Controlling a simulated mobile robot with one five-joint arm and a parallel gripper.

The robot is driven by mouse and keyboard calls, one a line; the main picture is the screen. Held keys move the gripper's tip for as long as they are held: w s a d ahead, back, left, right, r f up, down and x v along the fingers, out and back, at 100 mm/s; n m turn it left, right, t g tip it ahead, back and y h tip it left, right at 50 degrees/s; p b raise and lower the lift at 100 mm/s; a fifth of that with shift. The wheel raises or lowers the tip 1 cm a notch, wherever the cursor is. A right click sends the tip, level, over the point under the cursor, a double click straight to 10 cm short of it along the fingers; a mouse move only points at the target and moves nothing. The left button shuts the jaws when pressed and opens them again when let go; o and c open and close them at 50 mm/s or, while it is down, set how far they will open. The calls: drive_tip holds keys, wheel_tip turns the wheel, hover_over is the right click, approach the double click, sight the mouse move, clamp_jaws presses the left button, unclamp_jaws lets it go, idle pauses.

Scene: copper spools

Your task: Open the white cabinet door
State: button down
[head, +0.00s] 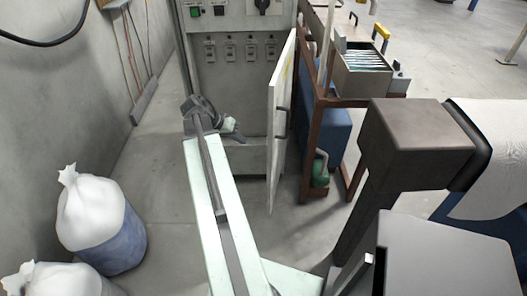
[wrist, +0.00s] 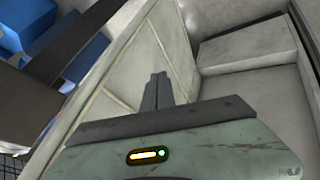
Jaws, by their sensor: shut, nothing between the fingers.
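The white cabinet door (head: 276,140) stands swung well open in the head view, seen almost edge-on, jutting toward me from the right side of the grey cabinet (head: 232,75). A dark handle (head: 284,122) shows on it. My gripper (head: 234,128) is left of the door, in front of the cabinet's lower part. In the wrist view my gripper (wrist: 157,90) is shut and empty, in front of a pale ribbed panel (wrist: 125,70) that looks like the door's inner side. I cannot tell whether the fingertips touch it.
A rust-brown frame rack (head: 311,120) with a box of parts stands right of the door. White sacks (head: 90,210) stand at the left by the wall. Bare floor (head: 160,185) lies between the sacks and my arm. A dark post-mounted block (head: 415,140) fills the near right.

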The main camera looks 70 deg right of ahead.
drive_tip(key=s+d+f+b, duration=0.4)
drive_tip(key=s+f+b, duration=0.3)
drive_tip(key=s+f, duration=0.1)
drive_tip(key=shift+d+b, duration=0.3)
drive_tip(key=shift+b, duration=0.1)
